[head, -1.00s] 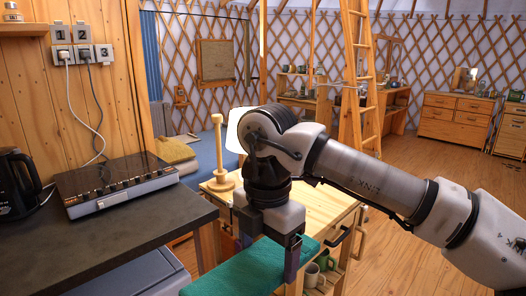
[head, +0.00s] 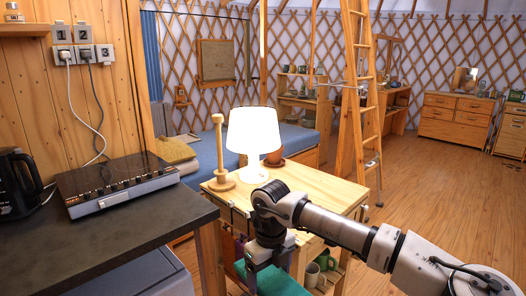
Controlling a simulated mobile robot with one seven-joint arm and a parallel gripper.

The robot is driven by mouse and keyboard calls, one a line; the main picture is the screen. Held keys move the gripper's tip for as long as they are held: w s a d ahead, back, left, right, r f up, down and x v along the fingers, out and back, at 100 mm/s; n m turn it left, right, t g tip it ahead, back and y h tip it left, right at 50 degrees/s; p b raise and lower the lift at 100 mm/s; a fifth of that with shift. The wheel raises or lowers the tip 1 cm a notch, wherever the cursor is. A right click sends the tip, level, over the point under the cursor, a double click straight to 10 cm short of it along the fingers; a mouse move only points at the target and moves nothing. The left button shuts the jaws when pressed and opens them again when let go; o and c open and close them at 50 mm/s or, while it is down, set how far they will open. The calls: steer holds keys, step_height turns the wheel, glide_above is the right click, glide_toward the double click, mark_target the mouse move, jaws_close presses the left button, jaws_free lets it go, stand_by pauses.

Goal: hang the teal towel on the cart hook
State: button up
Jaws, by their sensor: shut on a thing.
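The teal towel (head: 278,284) shows at the bottom of the head view, partly hidden behind my gripper and cut off by the frame edge. My gripper (head: 267,266) points down and is shut on the towel, in front of the wooden cart's near side. The wooden cart (head: 325,190) stands in the middle, its top in clear view. Dark hook-like fittings (head: 233,211) show along its near edge, but my arm hides part of this edge. I cannot tell whether the towel touches a hook.
A white lamp (head: 254,135), a wooden peg stand (head: 220,155) and a terracotta pot (head: 274,158) are on the cart top. Mugs (head: 312,274) stand on its lower shelf. A dark counter (head: 130,222) with a cooktop (head: 118,184) is at left. Open floor lies right.

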step_height(320, 180, down, 35)
steer(key=a+n, duration=0.1)
steer(key=n, duration=2.7)
steer(key=shift+s+a, duration=0.25)
steer(key=shift+r, duration=0.15)
